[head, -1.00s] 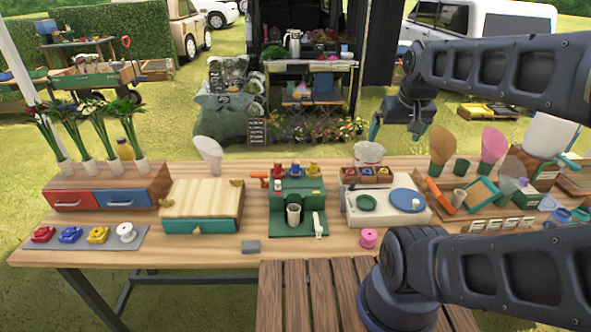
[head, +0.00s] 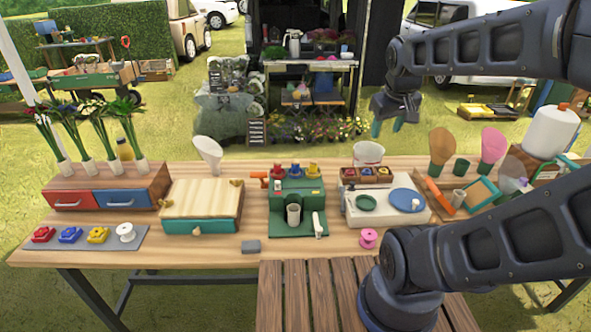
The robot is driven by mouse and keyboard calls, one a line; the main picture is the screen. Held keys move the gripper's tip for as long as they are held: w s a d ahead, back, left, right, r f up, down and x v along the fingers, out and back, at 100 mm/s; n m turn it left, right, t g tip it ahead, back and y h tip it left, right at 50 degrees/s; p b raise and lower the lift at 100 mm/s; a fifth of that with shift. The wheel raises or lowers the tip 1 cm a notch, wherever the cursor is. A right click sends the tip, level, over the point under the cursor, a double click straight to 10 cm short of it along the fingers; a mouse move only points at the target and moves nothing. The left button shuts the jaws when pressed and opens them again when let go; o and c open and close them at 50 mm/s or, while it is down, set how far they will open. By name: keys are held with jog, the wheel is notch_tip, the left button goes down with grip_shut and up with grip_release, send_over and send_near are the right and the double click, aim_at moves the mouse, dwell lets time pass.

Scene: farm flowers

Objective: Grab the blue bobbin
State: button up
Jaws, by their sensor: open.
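A blue bobbin (head: 295,170) stands on top of the green machine (head: 300,222) at the middle of the table, between a red bobbin (head: 278,172) and a yellow bobbin (head: 313,169). A pink bobbin (head: 368,238) sits near the table's front edge. A white spool (head: 126,232) stands on the grey mat (head: 70,246), beside red, blue (head: 70,235) and yellow pieces whose exact shape I cannot tell. My gripper (head: 388,127) is open and empty, with teal fingertips pointing down. It hangs to the right of the blue bobbin and apart from it.
A wooden box with coloured small items (head: 366,175) sits on the white unit (head: 388,213) right of the machine. A light wooden case (head: 202,200) stands to its left. Flower tubes stand on a drawer box (head: 108,195) at far left. A white funnel (head: 208,152) rises behind the case.

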jog(key=w+a+f+n+g+h, duration=0.1)
jog(key=w+a+f+n, duration=0.1)
jog(key=w+a+n, duration=0.45)
jog(key=n+h, duration=0.2)
jog(key=n, duration=1.6)
send_near(294, 162)
jog(key=w+f, duration=0.1)
jog(key=shift+m, duration=0.25)
jog(key=x, duration=1)
jog(key=shift+s+d+f, duration=0.1)
jog(key=shift+d+f, duration=0.2)
jog(key=shift+f, duration=0.05)
jog(key=c, duration=1)
